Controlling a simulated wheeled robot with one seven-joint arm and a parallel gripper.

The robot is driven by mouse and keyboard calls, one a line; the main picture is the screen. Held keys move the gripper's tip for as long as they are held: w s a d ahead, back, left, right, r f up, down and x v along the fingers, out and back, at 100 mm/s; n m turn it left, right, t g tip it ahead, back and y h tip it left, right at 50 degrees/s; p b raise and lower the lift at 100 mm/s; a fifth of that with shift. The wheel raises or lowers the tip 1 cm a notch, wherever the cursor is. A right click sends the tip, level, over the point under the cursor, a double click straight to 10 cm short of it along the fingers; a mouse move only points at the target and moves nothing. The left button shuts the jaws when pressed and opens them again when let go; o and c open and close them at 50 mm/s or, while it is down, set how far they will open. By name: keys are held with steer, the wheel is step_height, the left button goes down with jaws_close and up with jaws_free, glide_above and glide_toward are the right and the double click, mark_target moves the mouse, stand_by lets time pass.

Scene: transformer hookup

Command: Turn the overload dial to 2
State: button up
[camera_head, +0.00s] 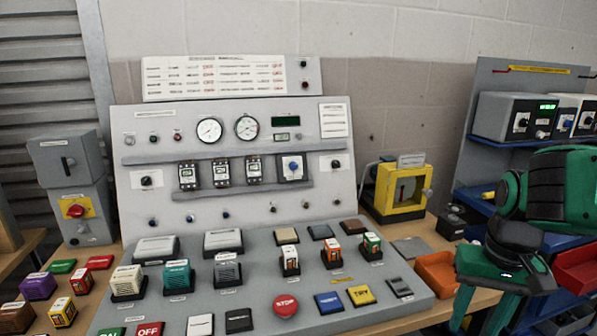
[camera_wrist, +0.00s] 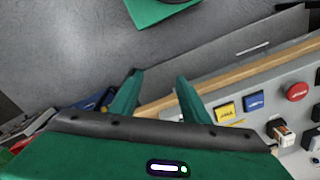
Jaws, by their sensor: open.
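A blue dial (camera_head: 292,166) sits on a white-faced module at the right end of the row of devices on the upright panel (camera_head: 240,205). It looks like the overload dial, but its markings are too small to read. My gripper (camera_head: 483,312) is at the lower right in the head view, well to the right of and in front of the dial. In the wrist view, my gripper (camera_wrist: 159,78) has its two green fingers apart with nothing between them. The dial is not visible in the wrist view.
The sloped desk carries a red STOP button (camera_head: 285,305), a yellow TRY button (camera_head: 361,295) and several coloured blocks. A yellow-framed device (camera_head: 401,190) stands right of the panel. An orange bin (camera_head: 437,270) lies near my arm.

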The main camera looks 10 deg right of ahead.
steer(key=w+a+m+t, duration=0.2)
steer(key=w+t, duration=0.1)
steer(key=w, duration=1.3)
steer(key=m+t+y, duration=0.6)
steer(key=m+t, duration=0.8)
steer(key=m, duration=0.3)
glide_toward(294, 166)
steer(key=x, duration=0.7)
steer(key=shift+w, duration=0.25)
